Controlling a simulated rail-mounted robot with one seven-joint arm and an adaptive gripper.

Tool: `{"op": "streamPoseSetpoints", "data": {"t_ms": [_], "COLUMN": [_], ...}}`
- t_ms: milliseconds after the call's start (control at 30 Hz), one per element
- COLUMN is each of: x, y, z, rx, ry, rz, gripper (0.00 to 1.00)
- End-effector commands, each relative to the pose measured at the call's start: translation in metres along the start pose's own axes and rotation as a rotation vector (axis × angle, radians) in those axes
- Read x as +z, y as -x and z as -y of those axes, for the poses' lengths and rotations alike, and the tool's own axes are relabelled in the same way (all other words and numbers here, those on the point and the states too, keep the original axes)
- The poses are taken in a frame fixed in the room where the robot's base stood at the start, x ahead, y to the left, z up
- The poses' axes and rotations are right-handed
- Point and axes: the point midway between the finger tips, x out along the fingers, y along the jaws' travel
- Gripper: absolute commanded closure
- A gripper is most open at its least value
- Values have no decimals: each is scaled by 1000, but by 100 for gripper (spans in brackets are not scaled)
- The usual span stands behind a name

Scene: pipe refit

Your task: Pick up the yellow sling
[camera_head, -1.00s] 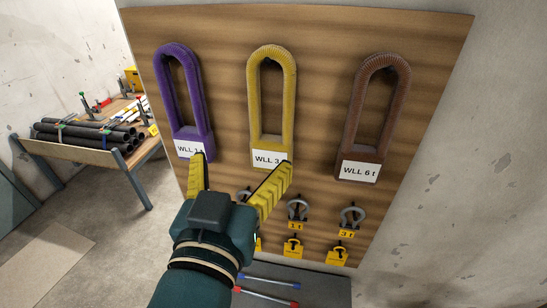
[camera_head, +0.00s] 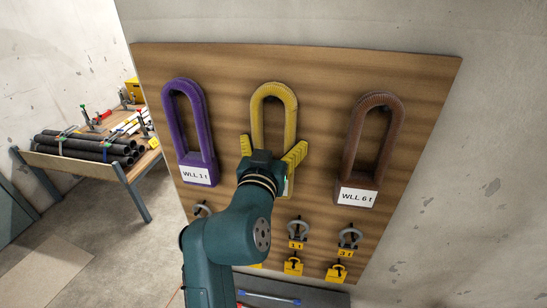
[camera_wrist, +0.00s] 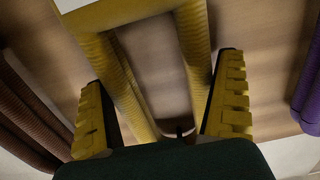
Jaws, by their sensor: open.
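The yellow sling (camera_head: 272,90) hangs as an upright loop in the middle of a wooden board. My gripper (camera_head: 270,149) is open in front of its lower part, hiding most of its label. One finger is on each side of the loop. In the wrist view, both strands of the yellow sling (camera_wrist: 122,78) run between the spread fingers of my gripper (camera_wrist: 160,90). Part of its white label shows at the top edge there. I cannot tell whether the fingers touch the sling.
A purple sling (camera_head: 182,115), labelled WLL 1 t, hangs to the left. A brown sling (camera_head: 386,103), labelled WLL 6 t, hangs to the right. Shackles (camera_head: 298,230) and yellow tags (camera_head: 293,266) hang below. A table with dark pipes (camera_head: 85,146) stands at the left.

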Motion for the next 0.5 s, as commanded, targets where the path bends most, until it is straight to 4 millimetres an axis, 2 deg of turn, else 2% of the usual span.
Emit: {"op": "streamPoseSetpoints", "data": {"t_ms": [167,267,433,500], "x": [1,1,1,1], "y": [-1,0,0,0], "z": [0,0,0,0], "rx": [0,0,0,0], "ry": [0,0,0,0], "rz": [0,0,0,0], "gripper": [0,15,48,52]}}
